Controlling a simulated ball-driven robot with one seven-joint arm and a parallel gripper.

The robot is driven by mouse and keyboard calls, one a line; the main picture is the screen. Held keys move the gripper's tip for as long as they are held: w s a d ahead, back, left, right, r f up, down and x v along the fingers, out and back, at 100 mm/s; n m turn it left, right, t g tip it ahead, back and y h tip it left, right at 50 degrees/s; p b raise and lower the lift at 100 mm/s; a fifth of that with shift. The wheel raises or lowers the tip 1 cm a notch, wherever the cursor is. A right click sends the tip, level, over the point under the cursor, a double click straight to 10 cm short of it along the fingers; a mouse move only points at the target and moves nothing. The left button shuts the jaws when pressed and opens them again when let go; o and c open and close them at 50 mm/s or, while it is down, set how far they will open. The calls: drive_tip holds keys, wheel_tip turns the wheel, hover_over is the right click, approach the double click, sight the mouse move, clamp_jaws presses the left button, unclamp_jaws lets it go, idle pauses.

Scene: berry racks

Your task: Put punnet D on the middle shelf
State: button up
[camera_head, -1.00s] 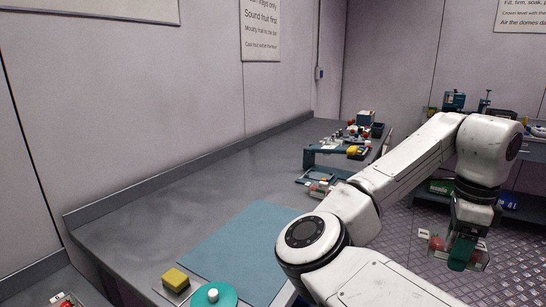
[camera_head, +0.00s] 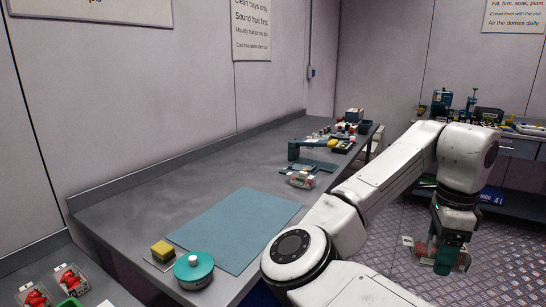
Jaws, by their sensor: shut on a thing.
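My gripper (camera_head: 447,258) is at the lower right, pointing down over the patterned floor. It is shut on a clear punnet with red fruit (camera_head: 420,248). The gripper hides the punnet's middle. A small white label (camera_head: 407,241) shows at its left side, too small to read, so I cannot confirm that it is D. No middle shelf can be made out in this view. Other clear punnets of red fruit (camera_head: 70,278) stand at the lower left. Another clear punnet (camera_head: 302,180) sits on the long grey bench.
The grey bench (camera_head: 150,215) runs along the left wall, with a blue mat (camera_head: 235,228), yellow sponge (camera_head: 161,249) and teal-topped round container (camera_head: 194,268). A teal stand (camera_head: 308,147) is farther back. Another bench (camera_head: 525,148) stands far right. Floor between is open.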

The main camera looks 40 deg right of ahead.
drive_tip(key=w+a+f+n+p, duration=0.2)
drive_tip(key=w+a+f+n, duration=0.55)
drive_tip(key=a+n, duration=0.4)
drive_tip(key=w+a+f+n+p, duration=0.1)
drive_tip(key=w+a+f+n, duration=0.65)
drive_tip(key=a+n, duration=0.35)
drive_tip(key=a+f+n+p, duration=0.1)
drive_tip(key=a+f+n, duration=0.5)
drive_tip(key=a, duration=0.5)
wheel_tip(320, 180, down, 9)
drive_tip(key=s, duration=0.2)
drive_tip(key=shift+f+n, duration=0.2)
drive_tip(key=shift+n, duration=0.25)
drive_tip(key=shift+d, duration=0.1)
